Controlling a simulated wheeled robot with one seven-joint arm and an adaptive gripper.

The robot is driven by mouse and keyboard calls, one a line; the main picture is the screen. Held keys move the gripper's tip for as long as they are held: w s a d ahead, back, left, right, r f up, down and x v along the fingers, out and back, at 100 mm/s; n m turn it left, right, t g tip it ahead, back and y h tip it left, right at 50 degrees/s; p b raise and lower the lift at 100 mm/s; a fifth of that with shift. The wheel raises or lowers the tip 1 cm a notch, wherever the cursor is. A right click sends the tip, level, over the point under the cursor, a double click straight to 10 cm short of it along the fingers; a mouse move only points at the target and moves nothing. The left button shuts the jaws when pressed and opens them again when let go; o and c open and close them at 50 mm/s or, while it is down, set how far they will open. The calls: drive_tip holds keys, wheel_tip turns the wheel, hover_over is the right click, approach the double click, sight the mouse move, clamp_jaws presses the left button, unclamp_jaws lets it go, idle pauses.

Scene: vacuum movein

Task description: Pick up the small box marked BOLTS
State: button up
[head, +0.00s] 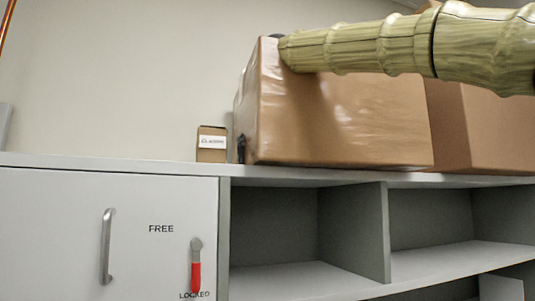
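A small brown cardboard box (212,145) with a white label stands upright on the white cabinet top, left of a large carton. The label's print is too small and blurred to read for sure. My arm reaches in from the upper right across the top of the large carton, and its far end is near the carton's upper left corner. A dark part, perhaps my gripper (241,148), shows at the carton's left edge, just right of the small box. Most of it is hidden, so I cannot tell its finger state or whether it touches the box.
The large carton (340,125) stands right of the small box, with another carton (490,130) further right. The cabinet top (90,163) is clear to the left. Below are a door with a handle (107,246), a red lever (196,270) and open shelves (290,278).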

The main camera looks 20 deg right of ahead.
drive_tip(key=shift+s+r, duration=0.3)
drive_tip(key=shift+s, duration=0.6)
drive_tip(key=c, duration=0.6)
drive_tip(key=shift+s, duration=0.15)
drive_tip(key=c, duration=0.4)
drive_tip(key=shift+w+f, duration=0.15)
drive_tip(key=shift+w, duration=0.2)
drive_tip(key=shift+c, duration=1.1)
